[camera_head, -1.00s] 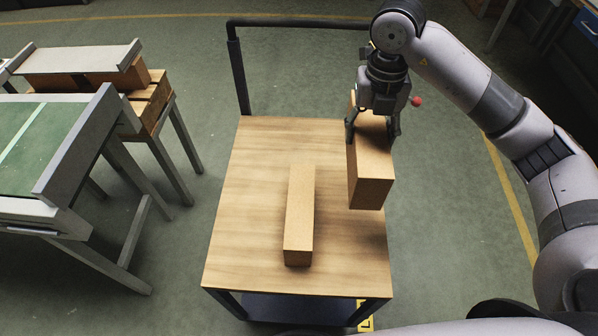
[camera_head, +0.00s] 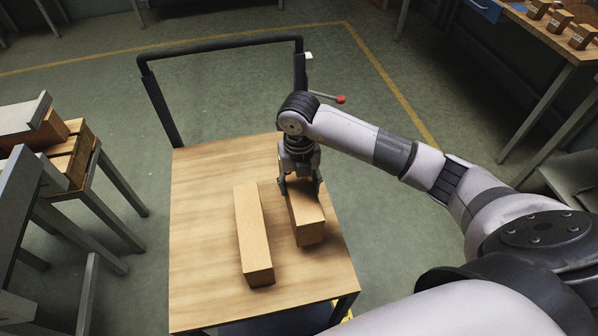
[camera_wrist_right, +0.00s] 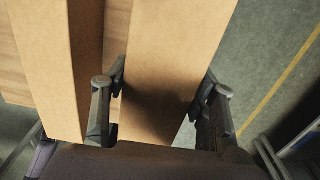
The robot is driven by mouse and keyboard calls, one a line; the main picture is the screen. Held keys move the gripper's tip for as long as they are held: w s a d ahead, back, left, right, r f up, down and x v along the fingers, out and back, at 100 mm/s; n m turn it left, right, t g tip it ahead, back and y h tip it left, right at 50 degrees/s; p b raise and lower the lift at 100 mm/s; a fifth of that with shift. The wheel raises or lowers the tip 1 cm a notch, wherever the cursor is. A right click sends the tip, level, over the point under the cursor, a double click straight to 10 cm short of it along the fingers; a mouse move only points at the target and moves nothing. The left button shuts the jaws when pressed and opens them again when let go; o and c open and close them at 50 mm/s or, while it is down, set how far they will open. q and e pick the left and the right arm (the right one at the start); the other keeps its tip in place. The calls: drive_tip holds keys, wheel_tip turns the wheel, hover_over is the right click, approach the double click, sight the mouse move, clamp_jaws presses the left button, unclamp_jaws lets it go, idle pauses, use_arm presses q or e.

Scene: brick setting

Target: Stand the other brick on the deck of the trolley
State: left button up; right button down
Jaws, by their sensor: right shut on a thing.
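My right gripper (camera_head: 299,186) is shut on a long tan brick (camera_head: 309,226), gripping it across its width near its far end. In the right wrist view its two fingers (camera_wrist_right: 162,92) lie on either side of this brick (camera_wrist_right: 175,45). The held brick lies lengthwise, low over the right part of the trolley's wooden deck (camera_head: 205,285); I cannot tell whether it touches the deck. The other brick (camera_head: 253,235) lies on the deck to its left, roughly parallel, with a narrow gap between; it also shows in the right wrist view (camera_wrist_right: 50,60). My left gripper is not in view.
The trolley's black handle (camera_head: 220,47) rises at the deck's far edge. Benches with wooden pieces (camera_head: 70,155) stand to the left. A table with small boxes (camera_head: 560,20) stands at the far right. The deck's left and front parts are bare.

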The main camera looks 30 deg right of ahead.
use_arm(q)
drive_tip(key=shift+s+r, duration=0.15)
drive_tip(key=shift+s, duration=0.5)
use_arm(e)
drive_tip(key=shift+w+f, duration=0.1)
drive_tip(key=shift+f, duration=2)
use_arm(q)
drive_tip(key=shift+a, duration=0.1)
use_arm(e)
drive_tip(key=c, duration=1.1)
unclamp_jaws()
drive_tip(key=shift+f, duration=0.2)
drive_tip(key=o, duration=0.5)
drive_tip(key=shift+c, duration=0.2)
drive_tip(key=shift+r, duration=0.25)
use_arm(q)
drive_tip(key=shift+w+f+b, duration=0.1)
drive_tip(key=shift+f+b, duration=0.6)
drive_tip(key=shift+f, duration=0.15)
use_arm(e)
wheel_tip(320, 180, up, 12)
drive_tip(key=shift+f, duration=0.1)
